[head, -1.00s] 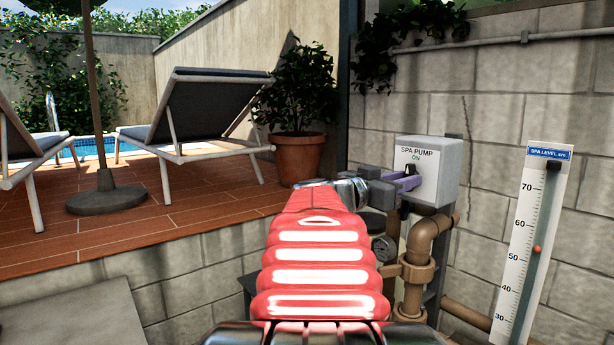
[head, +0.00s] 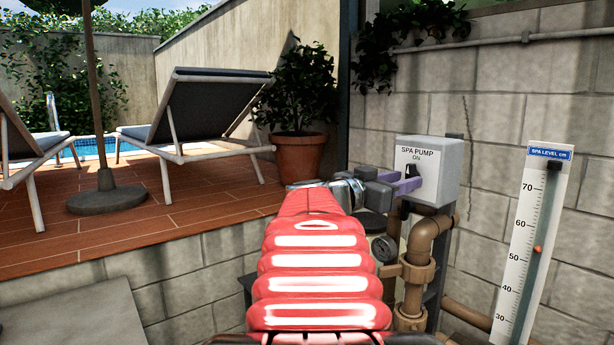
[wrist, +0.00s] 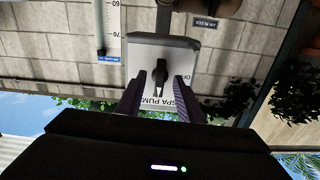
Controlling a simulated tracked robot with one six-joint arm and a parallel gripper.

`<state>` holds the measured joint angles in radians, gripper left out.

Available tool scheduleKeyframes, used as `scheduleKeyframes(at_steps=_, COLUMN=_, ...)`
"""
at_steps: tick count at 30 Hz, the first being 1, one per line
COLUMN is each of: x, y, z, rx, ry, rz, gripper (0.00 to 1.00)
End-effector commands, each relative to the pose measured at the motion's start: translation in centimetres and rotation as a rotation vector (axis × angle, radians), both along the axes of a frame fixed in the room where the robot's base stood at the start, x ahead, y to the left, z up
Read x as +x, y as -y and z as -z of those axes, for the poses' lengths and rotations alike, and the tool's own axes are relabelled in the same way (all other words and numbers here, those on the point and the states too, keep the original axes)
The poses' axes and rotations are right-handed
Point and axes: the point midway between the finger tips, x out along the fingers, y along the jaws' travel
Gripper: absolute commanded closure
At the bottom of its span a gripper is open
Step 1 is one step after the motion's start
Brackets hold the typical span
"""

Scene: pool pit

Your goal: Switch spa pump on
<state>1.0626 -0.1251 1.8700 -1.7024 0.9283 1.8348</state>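The spa pump switch box (head: 440,180) is a pale grey box on the block wall, with a white front plate marked "SPA PUMP" and "ON" in the head view. Its black knob (head: 411,171) is on the plate. My gripper (head: 402,180) is in front of the box, with its purple-grey fingers near the knob. In the wrist view, the box (wrist: 185,50) appears upside down. The knob (wrist: 160,74) stands upright in the picture between the two fingers of my gripper (wrist: 158,92), with a gap on each side. The gripper is open and empty. The fingers partly cover the plate's lettering.
Brown pipes (head: 419,262) and a pressure gauge (head: 385,248) are below the box. A spa level scale (head: 527,240) stands to the right, its red marker between 50 and 60. A potted plant (head: 298,95) and loungers (head: 205,110) are on the raised terrace (head: 150,222) to the left.

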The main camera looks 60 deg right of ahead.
Motion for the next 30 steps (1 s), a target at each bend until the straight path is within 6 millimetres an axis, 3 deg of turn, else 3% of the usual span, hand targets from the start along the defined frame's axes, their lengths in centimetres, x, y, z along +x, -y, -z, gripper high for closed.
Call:
scheduleKeyframes(at_steps=17, x=2.2, y=-5.1, z=-0.1, rx=-0.001, ry=0.000, rz=-0.002, gripper=0.66)
scheduleKeyframes(at_steps=30, x=2.3, y=-5.4, z=-0.1, rx=0.000, ry=0.000, rz=-0.001, gripper=0.66)
